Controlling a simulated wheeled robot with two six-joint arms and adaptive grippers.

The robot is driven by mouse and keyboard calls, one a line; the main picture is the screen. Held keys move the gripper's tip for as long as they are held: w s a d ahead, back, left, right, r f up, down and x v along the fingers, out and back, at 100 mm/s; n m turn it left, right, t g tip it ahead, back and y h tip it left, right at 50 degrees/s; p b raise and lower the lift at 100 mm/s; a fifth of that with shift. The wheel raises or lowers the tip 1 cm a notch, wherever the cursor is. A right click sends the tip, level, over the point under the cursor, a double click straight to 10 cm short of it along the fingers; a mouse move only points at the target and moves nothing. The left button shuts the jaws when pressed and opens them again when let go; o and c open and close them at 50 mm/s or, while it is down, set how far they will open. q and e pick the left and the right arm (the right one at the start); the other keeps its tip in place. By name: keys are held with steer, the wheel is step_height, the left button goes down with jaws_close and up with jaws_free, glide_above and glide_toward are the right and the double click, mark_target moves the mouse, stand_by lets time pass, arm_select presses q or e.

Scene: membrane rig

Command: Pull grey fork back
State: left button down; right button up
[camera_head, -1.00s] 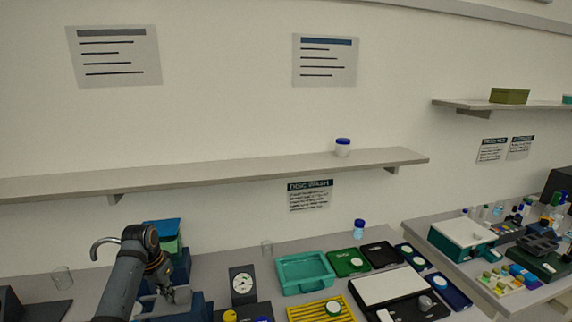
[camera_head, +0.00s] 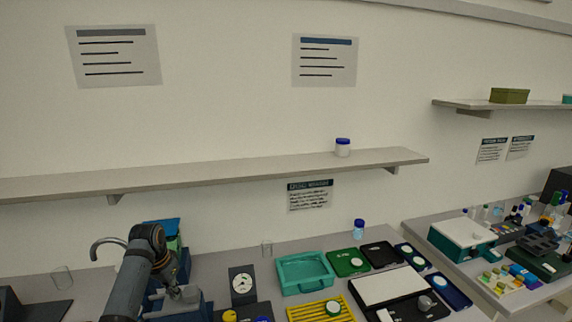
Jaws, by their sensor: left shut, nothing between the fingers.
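My left gripper (camera_head: 184,294) is low at the left of the bench, over a dark blue rig (camera_head: 200,312). Its arm comes up from the bottom edge and covers part of the rig. The gripper is small in the view and its fingers look shut, with nothing seen held. I cannot make out the grey fork apart from the grey gripper parts; it may be hidden by the arm. My right gripper is not in view.
A dial gauge (camera_head: 242,285), a teal tray (camera_head: 304,274), a yellow rack (camera_head: 322,308) and a white-topped plate (camera_head: 388,286) stand right of the rig. A curved grey pipe (camera_head: 105,243) and a glass beaker (camera_head: 62,278) are at left. A shelf (camera_head: 230,172) spans the wall above.

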mark_target(173, 301)
arm_select(q)
steer(key=shift+s+a, duration=0.1)
steer(key=shift+a, duration=0.3)
step_height(173, 301, up, 8)
stand_by(0.6)
